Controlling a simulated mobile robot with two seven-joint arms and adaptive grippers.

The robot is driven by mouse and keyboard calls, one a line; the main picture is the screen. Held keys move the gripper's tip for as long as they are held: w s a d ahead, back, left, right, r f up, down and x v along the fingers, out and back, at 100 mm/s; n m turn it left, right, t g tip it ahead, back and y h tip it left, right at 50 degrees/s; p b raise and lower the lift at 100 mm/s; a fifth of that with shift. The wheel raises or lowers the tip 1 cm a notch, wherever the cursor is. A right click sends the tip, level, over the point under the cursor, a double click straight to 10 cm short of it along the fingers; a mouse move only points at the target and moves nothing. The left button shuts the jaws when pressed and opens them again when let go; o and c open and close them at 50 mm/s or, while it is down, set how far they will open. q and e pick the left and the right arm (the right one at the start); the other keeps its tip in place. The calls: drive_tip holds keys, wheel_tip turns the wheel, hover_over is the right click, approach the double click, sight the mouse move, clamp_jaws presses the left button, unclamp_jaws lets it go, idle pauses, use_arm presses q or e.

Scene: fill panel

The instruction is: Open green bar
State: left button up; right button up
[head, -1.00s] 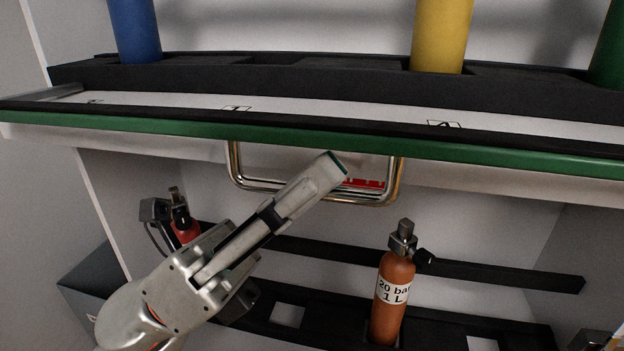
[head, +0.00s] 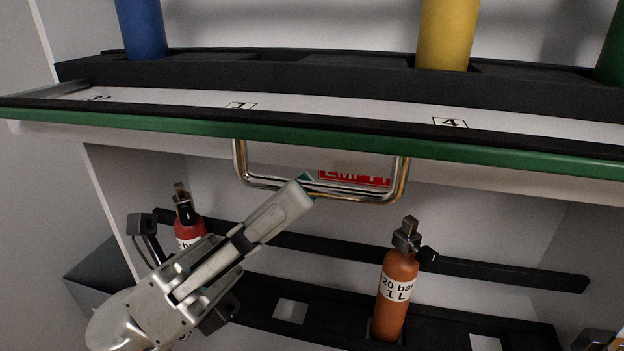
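The green bar (head: 330,142) runs across the whole head view along the front edge of the shelf. A metal loop handle (head: 370,198) hangs below it near the middle. My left gripper (head: 308,188) comes from the lower left. Its fingertip is at the handle's lower rung, overlapping it in the picture; I cannot tell whether they touch. I see the gripper nearly side-on, so its finger gap is hidden. My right gripper is not in view.
A blue cylinder (head: 141,28), a yellow cylinder (head: 447,35) and a green cylinder (head: 613,50) stand in the upper rack. Below, an orange bottle (head: 397,305) and a red bottle (head: 187,228) stand at a black rack. A red "EMPTY" label (head: 355,177) shows behind the handle.

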use_arm(q)
drive_tip(key=v, duration=0.8)
drive_tip(key=shift+a+f, duration=0.2)
drive_tip(key=shift+s, duration=0.1)
